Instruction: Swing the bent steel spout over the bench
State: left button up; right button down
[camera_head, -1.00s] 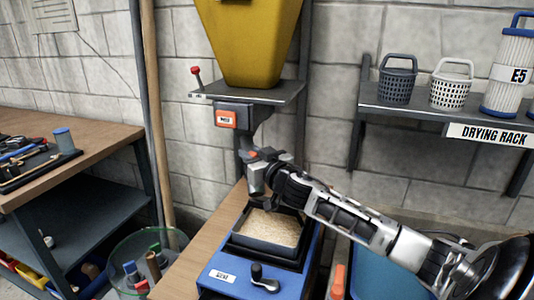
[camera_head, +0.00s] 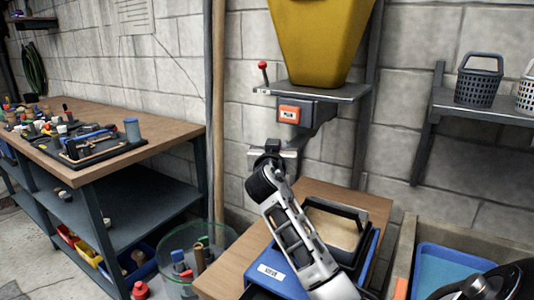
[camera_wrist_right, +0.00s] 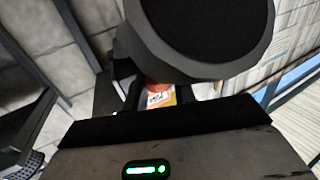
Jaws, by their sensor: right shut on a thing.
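The bent steel spout (camera_head: 301,138) hangs under the hopper's shelf, below a dark box with an orange label (camera_head: 289,113). My right gripper (camera_head: 272,157) is shut on the spout's lower part, up and left of the blue sieve box (camera_head: 268,272). The gripper hides much of the spout's end. The bench (camera_head: 175,130) with a wooden top stands at the left. My left gripper is not in view.
A yellow hopper (camera_head: 322,40) stands above the shelf (camera_head: 350,92). A wooden pole (camera_head: 219,100) leans on the wall between bench and spout. A rack (camera_head: 450,104) with baskets is at the right.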

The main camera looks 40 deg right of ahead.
dwell(0.3)
jog(key=c, duration=1.2)
grip_release()
jog(key=shift+d, duration=0.1)
jog(key=shift+o, duration=0.2)
jog(key=shift+s+a, duration=0.2)
jog(key=shift+a, duration=0.15)
jog(key=v, duration=1.5)
